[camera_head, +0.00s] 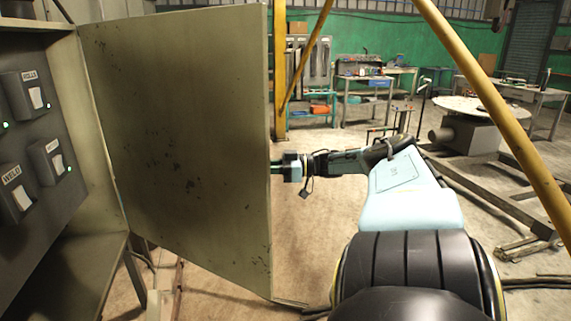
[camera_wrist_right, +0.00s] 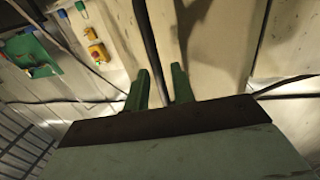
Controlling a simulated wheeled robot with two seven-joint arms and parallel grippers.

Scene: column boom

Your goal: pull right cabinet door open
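The right cabinet door (camera_head: 185,130) is a tall, pale, scuffed panel. It stands swung out wide from the dark control cabinet (camera_head: 45,150) at the left, with its hinge side at the cabinet and its free edge toward the right. My right gripper (camera_head: 276,167) is at that free edge, about mid-height. Its fingertips look partly hidden by the door, and I cannot tell whether they touch it. In the right wrist view the two green fingers (camera_wrist_right: 160,72) are apart, with nothing visible gripped between them. My left gripper is not in view.
Yellow slanted posts (camera_head: 480,85) stand at the right. Workbenches (camera_head: 365,90) and a round table (camera_head: 485,108) are at the back. Metal beams (camera_head: 500,205) lie on the floor at right.

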